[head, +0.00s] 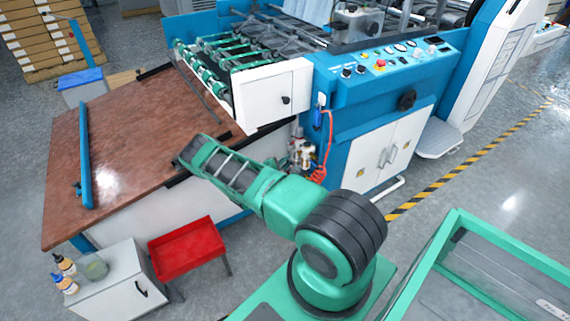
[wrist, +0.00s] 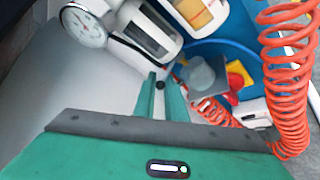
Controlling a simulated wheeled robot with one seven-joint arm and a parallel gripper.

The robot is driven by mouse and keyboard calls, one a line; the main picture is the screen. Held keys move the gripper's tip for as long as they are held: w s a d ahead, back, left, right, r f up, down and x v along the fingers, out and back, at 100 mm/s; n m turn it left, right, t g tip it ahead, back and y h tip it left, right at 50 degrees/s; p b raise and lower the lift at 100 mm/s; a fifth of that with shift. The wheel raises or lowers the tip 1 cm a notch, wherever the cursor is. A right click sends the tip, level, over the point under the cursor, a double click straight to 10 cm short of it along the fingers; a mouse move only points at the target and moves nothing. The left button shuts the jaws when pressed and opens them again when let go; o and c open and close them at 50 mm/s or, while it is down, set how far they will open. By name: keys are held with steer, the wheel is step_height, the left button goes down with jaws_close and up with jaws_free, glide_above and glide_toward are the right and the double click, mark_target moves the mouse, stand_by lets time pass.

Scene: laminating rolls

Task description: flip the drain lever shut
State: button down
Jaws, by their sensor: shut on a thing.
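My gripper (wrist: 160,88) shows in the wrist view, its two green fingers close together with a small dark round piece (wrist: 160,85) between their tips. This piece looks like the drain lever, at the lower end of the clear-windowed filter bowl (wrist: 148,30); most of it is hidden by the fingers, and I cannot tell its angle. In the head view the air unit (head: 301,152) hangs on the blue machine's side, beyond my arm. My gripper cannot be made out in the head view.
A round gauge (wrist: 83,27) and a bowl with an orange part (wrist: 196,12) adjoin the filter. A coiled red hose (wrist: 285,70) hangs close on the right. Red and yellow parts (wrist: 237,77) lie behind the fingers. A brown table (head: 130,150) and red tray (head: 187,248) stand left.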

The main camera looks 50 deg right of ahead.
steer(key=shift+w, duration=0.1)
steer(key=c, duration=1.8)
jaws_free()
steer(key=shift+a, duration=0.1)
steer(key=v, duration=1)
steer(key=shift+a, duration=0.3)
